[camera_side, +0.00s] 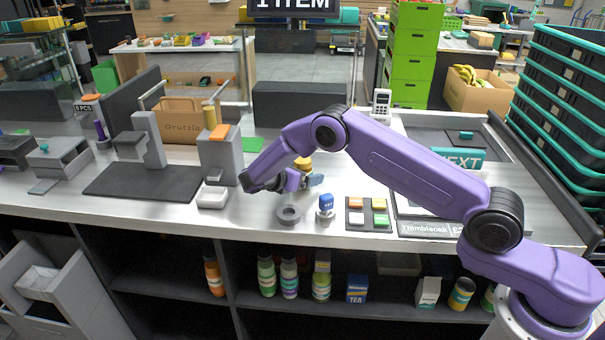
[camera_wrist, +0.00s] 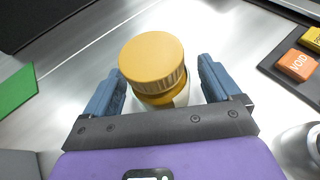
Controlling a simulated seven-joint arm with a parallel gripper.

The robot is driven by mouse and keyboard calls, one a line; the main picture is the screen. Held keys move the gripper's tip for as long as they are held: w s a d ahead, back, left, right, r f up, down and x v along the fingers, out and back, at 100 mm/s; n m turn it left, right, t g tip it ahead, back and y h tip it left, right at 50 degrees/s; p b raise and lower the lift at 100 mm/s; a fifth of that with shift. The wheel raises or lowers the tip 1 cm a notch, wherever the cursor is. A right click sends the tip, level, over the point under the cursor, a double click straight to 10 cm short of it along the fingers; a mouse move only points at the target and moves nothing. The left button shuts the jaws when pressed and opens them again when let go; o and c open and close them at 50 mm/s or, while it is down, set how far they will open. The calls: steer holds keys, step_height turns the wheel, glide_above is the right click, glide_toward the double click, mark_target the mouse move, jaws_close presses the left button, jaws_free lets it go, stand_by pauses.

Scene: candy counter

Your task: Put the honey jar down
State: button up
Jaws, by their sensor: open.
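The honey jar (camera_wrist: 152,66) has a ribbed golden-yellow lid and stands between the two blue fingers of my gripper (camera_wrist: 162,92) in the wrist view. My gripper is open, with a finger on each side of the jar. A pale ring or base shows around the jar's lower part. In the side view the jar's yellow top (camera_side: 303,163) shows just behind my gripper (camera_side: 306,182), low over the counter (camera_side: 255,212). My gripper hides most of its body there, so its contact with the counter is not clear.
A grey ring (camera_side: 289,214), a blue-topped stamp (camera_side: 326,205) and a pad of coloured buttons (camera_side: 369,214) sit in front of my gripper. A grey dispenser (camera_side: 218,155) stands to the left. A green pad (camera_wrist: 16,92) lies left in the wrist view.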

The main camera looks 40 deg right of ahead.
steer(key=shift+c, duration=0.3)
steer(key=shift+r, duration=0.15)
steer(key=c, duration=1.4)
